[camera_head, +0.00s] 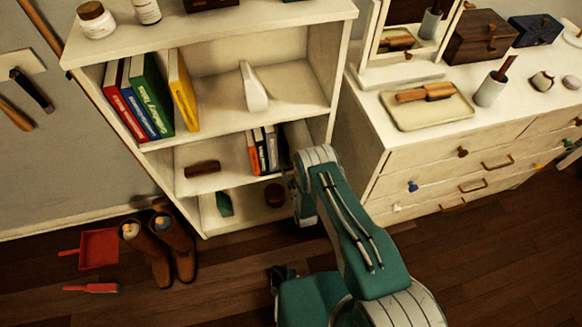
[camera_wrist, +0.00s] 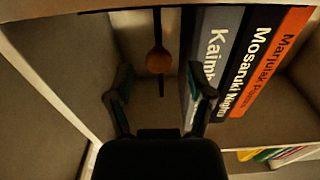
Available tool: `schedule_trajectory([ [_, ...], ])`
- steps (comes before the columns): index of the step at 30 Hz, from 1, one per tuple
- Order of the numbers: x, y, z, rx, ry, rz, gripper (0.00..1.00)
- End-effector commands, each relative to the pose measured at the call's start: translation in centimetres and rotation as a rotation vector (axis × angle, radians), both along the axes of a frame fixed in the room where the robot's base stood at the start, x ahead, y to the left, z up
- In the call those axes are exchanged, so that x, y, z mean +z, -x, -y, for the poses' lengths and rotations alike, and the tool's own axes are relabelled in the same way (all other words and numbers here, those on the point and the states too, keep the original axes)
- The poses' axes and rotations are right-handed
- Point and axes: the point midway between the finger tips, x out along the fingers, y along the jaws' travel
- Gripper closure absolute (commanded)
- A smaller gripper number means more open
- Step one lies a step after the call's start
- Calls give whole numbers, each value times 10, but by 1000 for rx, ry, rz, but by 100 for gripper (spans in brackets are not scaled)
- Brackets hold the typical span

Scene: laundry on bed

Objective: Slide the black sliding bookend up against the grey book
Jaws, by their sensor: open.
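The grey book (camera_wrist: 217,45) stands upright beside a black book (camera_wrist: 250,60) and an orange book (camera_wrist: 280,55) in the wrist view. The black bookend (camera_wrist: 157,27) shows as a thin dark strip with a round wooden knob (camera_wrist: 159,61). A gap separates it from the grey book. My gripper (camera_wrist: 161,86) is open, its fingers on either side of the knob in the picture; I cannot see contact. One fingertip overlaps the grey book in view. In the head view the grey book (camera_head: 271,146) is on the middle shelf; my arm hides the bookend and gripper.
The bookcase (camera_head: 225,135) has a side wall close to my gripper. A brown block (camera_head: 202,168) lies left on the same shelf. A white dresser (camera_head: 450,160) stands to the right. Brown shoes (camera_head: 160,245) and a red dustpan (camera_head: 98,248) are on the floor.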

Motion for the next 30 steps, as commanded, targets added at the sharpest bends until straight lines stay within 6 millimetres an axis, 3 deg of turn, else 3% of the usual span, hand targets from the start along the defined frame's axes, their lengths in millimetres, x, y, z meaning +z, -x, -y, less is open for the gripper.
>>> schedule_trajectory([
  [4,1,-10,-1,0,-4,0,31],
  [12,1,-11,2,-1,-8,0,31],
  [15,1,-11,0,-1,-5,0,76],
  [17,1,-11,-1,-1,-4,0,100],
  [25,0,-11,-5,2,-4,-1,100],
  [30,1,-7,-24,5,-4,0,100],
])
